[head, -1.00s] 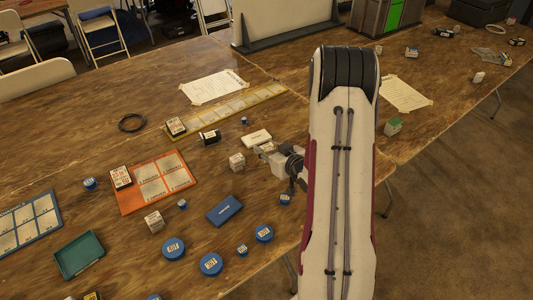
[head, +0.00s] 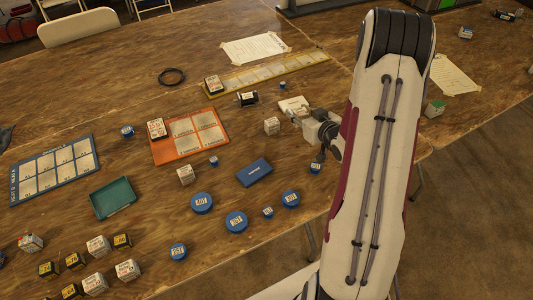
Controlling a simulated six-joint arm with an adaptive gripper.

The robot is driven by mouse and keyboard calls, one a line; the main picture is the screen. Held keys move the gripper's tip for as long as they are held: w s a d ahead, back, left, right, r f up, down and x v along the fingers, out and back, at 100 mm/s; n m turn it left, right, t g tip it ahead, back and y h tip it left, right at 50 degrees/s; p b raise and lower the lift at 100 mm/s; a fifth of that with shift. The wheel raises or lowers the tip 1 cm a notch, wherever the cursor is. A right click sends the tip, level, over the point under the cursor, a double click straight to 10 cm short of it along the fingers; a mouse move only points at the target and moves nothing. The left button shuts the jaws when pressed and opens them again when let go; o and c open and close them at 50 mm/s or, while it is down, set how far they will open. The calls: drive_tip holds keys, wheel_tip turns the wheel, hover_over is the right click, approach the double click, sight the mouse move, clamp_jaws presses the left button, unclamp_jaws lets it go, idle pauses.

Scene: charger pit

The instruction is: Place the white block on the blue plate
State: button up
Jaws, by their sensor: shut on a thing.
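A flat white block (head: 293,105) is at the tip of my gripper (head: 300,117), right of the table's middle in the head view. My gripper is shut on it; the fingertips are small and partly unclear. I cannot tell whether the block touches the table. A small blue plate (head: 254,172) with a white label lies flat on the table, below and to the left of my gripper. Its top is bare.
A white printed cube (head: 272,126) stands just left of my gripper. A black-and-white battery (head: 246,99) lies behind it. Several round blue discs (head: 236,222) lie in front of the plate. An orange tray (head: 163,153), green tray (head: 130,190) and blue board (head: 17,190) are to the left.

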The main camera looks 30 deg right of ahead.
drive_tip(key=a+r+n+y, duration=0.2)
drive_tip(key=a+n+y, duration=0.35)
drive_tip(key=a, duration=0.55)
drive_tip(key=n+g+y, duration=0.4)
drive_tip(key=y, duration=0.1)
hover_over(253, 171)
drive_tip(key=shift+w+f, duration=0.1)
drive_tip(key=shift+f, duration=0.15)
drive_tip(key=shift+f, duration=2.95)
drive_tip(key=shift+f, duration=0.1)
drive_tip(key=shift+f, duration=2)
